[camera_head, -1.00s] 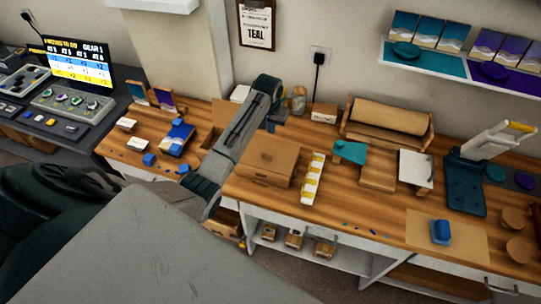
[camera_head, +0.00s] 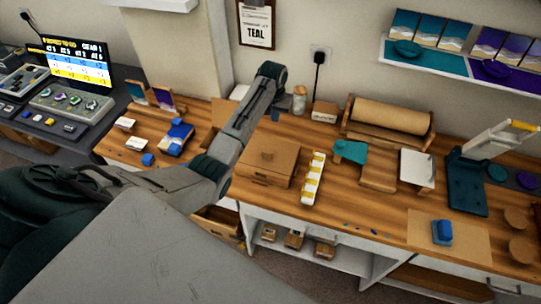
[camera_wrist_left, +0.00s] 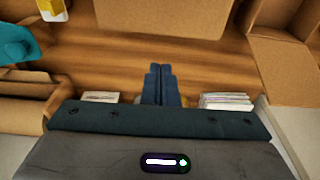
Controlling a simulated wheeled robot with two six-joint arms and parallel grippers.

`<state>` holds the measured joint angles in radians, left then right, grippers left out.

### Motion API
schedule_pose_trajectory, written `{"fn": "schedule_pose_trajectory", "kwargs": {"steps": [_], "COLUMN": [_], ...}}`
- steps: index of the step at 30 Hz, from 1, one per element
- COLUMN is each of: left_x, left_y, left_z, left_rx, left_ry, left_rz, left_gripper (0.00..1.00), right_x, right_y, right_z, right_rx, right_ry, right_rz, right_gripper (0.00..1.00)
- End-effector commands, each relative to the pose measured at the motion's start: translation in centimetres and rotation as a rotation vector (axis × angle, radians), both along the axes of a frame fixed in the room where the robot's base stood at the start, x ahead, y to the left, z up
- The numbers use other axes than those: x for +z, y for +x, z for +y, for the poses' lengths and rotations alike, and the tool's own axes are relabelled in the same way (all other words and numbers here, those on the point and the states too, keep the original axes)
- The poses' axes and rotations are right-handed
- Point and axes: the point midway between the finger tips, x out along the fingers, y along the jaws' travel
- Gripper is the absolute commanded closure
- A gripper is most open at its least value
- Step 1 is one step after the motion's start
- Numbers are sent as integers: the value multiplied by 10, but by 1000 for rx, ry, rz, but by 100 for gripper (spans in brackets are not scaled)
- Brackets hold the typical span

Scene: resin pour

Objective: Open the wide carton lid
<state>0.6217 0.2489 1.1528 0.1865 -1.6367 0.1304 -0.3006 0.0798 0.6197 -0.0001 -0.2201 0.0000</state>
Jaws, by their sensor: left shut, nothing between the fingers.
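The wide carton (camera_head: 268,158), a low brown cardboard box, sits on the wooden worktop near the middle of the head view. Its top looks flat and closed. Part of it also shows at the top of the left wrist view (camera_wrist_left: 165,14). My left gripper (camera_head: 275,114) is behind the carton, toward the wall, and apart from it. In the left wrist view its two dark blue fingers (camera_wrist_left: 160,80) are together with nothing between them, over bare wood. My right gripper is not in view.
An open cardboard box (camera_wrist_left: 282,62) is beside the carton. A row of white and yellow pieces (camera_head: 313,180) stands close to the carton's right. A glass jar (camera_head: 299,99) and a paper roll (camera_head: 391,115) are along the wall.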

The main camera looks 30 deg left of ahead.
Motion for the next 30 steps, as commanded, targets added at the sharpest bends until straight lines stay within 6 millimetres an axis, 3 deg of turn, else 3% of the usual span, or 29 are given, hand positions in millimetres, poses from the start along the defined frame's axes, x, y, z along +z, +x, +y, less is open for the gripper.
{"fn": "schedule_pose_trajectory", "kwargs": {"steps": [30], "left_x": [-7], "left_y": [44], "left_z": [11], "left_rx": [0], "left_ry": [0], "left_rz": [-1], "left_gripper": [100], "right_x": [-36], "right_y": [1], "right_z": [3], "right_rx": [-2], "right_ry": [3], "right_rz": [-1], "right_gripper": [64]}}
